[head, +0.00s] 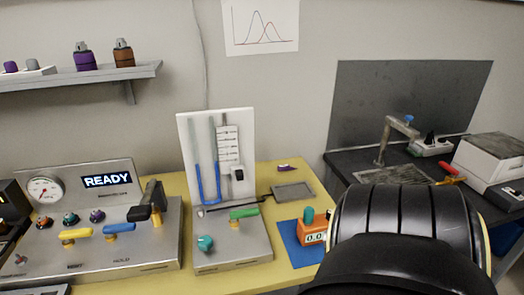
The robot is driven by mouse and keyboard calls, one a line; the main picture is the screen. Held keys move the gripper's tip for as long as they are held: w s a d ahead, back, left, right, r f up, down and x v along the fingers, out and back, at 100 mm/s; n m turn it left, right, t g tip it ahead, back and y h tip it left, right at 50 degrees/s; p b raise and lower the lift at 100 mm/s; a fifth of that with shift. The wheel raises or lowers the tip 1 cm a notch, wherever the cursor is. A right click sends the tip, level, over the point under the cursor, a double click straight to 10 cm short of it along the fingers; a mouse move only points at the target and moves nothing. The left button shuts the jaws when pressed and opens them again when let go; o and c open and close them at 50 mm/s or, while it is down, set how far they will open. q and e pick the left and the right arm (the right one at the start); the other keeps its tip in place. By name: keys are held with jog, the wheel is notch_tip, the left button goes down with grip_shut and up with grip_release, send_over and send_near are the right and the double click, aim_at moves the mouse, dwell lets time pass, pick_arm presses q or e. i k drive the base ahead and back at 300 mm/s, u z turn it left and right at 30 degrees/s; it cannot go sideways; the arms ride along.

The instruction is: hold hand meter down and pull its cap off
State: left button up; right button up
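The hand meter (312,238) is a small orange device with a pale display reading about 0.0. It stands on a blue mat (292,250) at the right end of the yellow bench. A teal cap (309,214) sits upright on its top. My large black arm link covers the right foreground, hiding the right part of the mat and perhaps some of the meter's right edge. Neither gripper shows in the head view.
A panel reading READY (108,181) with valves stands at the left. A U-tube manometer board (219,150) stands in the middle, with a grey tray (292,191) to its right. A dark bench (350,160) with equipment is at the right.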

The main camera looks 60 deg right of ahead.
aim_at(309, 211)
jog(key=u, duration=1)
jog(key=k, duration=1.8)
jog(key=z, duration=1.7)
